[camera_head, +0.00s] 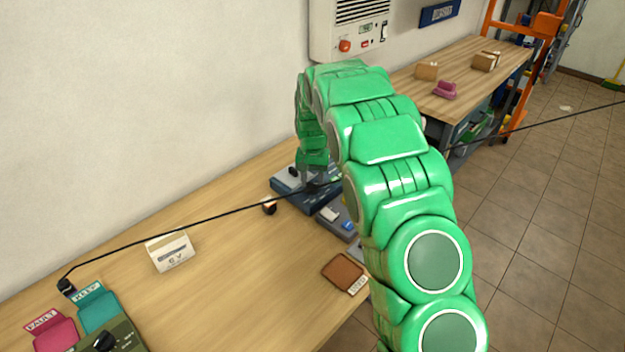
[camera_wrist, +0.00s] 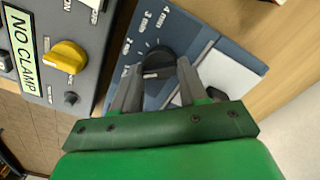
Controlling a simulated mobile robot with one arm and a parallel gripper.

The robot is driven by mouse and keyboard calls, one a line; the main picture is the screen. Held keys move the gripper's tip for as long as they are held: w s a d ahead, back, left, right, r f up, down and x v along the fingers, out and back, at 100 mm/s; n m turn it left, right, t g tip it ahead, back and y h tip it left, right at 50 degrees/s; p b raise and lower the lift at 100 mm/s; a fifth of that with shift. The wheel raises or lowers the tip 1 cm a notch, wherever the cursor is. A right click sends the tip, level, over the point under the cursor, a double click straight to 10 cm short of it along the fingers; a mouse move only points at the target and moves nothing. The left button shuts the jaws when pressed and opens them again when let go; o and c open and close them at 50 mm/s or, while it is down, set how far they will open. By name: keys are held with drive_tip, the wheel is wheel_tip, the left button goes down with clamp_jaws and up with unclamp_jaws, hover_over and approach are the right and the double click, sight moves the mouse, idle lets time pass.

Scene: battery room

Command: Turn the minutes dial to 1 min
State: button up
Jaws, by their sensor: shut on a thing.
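The minutes dial (camera_wrist: 158,62) is a round black knob on a dark blue panel (camera_wrist: 195,42) in the wrist view. Printed labels beside it include "4 min", "3 min" and "2 min"; one lower label is too blurred to read for sure. My gripper (camera_wrist: 158,70) is shut on the dial, with one grey finger on each side. The dial's pointer direction is not clear. In the head view my gripper (camera_head: 314,181) is down at the dark blue device (camera_head: 284,186) on the wooden bench, and the arm hides part of it.
In the wrist view a grey panel marked "NO CLAMP" (camera_wrist: 22,48) with a yellow knob (camera_wrist: 66,57) lies close left. A black cable crosses the head view.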

sight(312, 183)
drive_tip(key=shift+m, duration=0.6)
drive_tip(key=o, duration=1.1)
drive_tip(key=shift+r, duration=3.9)
